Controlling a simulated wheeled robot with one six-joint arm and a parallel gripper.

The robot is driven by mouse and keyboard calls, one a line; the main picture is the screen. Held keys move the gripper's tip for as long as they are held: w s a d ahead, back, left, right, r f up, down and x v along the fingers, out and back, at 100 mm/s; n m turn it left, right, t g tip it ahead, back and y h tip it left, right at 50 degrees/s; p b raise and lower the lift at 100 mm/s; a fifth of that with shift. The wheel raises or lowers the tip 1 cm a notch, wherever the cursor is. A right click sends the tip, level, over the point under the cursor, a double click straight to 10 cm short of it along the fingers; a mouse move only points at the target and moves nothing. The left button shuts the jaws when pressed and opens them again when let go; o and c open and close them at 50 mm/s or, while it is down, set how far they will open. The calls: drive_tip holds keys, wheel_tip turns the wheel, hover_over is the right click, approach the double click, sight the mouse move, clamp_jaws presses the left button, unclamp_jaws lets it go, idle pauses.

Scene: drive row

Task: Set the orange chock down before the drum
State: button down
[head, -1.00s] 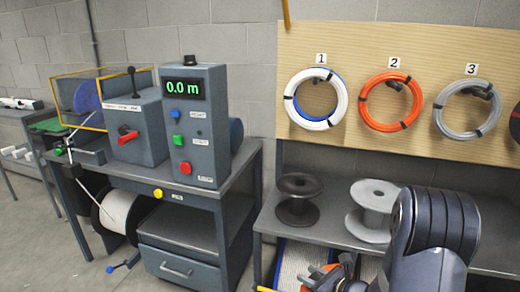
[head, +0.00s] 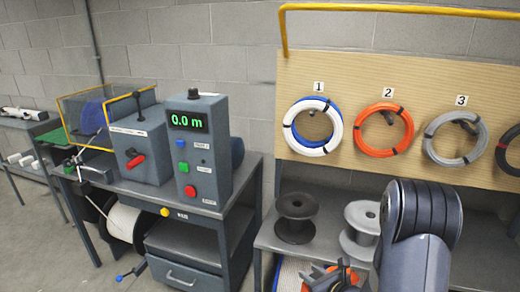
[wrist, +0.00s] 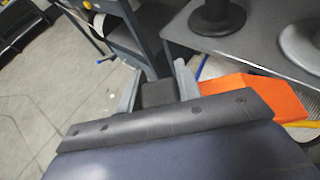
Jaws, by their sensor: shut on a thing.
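The orange chock (wrist: 245,95) shows in the wrist view to the right of my gripper (wrist: 157,88), partly hidden by my wrist. A dark block sits between the two grey fingers and appears to be part of the chock. In the head view my gripper (head: 328,279) is low at the bottom edge, with a little of the orange chock (head: 352,274) showing beside it. The drum (head: 122,222), with a white winding and dark flanges, is low under the machine bench at the left. The chock is well to the right of it.
The bench (head: 200,232) with the meter console (head: 198,150) and a drawer stands between drum and gripper. A shelf (head: 270,238) with a dark spool (head: 296,218) and a grey spool (head: 360,228) is at right. A blue-tipped lever (head: 132,272) sticks out near the drum. Floor at left is clear.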

wheel_tip(320, 180, up, 11)
drive_tip(key=w+m+t+h, duration=0.1)
drive_tip(key=w+m+h, duration=0.1)
drive_tip(key=shift+f, duration=0.15)
idle(0.4)
